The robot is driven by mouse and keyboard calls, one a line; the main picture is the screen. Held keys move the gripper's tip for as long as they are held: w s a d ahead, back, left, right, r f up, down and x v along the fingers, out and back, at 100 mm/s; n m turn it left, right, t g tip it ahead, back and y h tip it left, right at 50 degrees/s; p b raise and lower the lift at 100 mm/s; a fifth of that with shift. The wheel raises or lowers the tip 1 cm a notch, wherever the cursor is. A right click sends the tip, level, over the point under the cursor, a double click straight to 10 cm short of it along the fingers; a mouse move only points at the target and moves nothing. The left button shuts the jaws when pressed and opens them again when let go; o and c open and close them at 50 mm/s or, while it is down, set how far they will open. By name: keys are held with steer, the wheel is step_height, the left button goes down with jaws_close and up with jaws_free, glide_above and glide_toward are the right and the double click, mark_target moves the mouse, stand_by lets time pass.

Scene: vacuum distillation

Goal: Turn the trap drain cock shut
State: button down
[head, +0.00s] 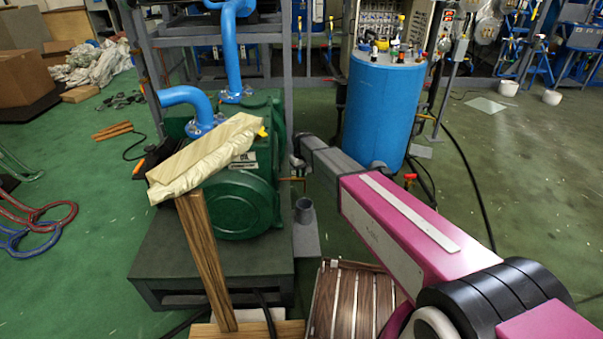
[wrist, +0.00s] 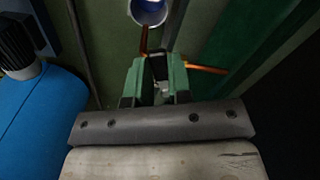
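The trap drain cock shows as thin copper-coloured pieces at my fingertips in the wrist view: one rod (wrist: 208,69) sticks out to the right, another (wrist: 145,40) runs up beside a round pipe or cup mouth. My gripper (wrist: 157,68) has green fingers set a little apart, with a dark piece between their tips. I cannot tell whether they press on it. In the head view my gripper (head: 298,163) is beside the green pump, and a small copper-coloured piece (head: 291,180) shows just below it. The cock's body and exact handle angle are mostly hidden.
The green pump (head: 240,205) stands on a dark plinth (head: 205,262), left of my gripper. A grey open-topped tube (head: 304,210) is below it. A wooden post (head: 207,255) is in front.

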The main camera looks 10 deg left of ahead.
steer(key=shift+s+a+m, duration=0.2)
steer(key=shift+a+m, duration=0.2)
steer(key=shift+m, duration=0.8)
steer(key=shift+s+a+m, duration=0.15)
steer(key=shift+a+m, duration=0.25)
steer(key=shift+m, duration=0.8)
steer(key=c, duration=1)
jaws_free()
steer(key=shift+c, duration=0.2)
steer(key=shift+r, duration=0.1)
step_height(320, 180, up, 11)
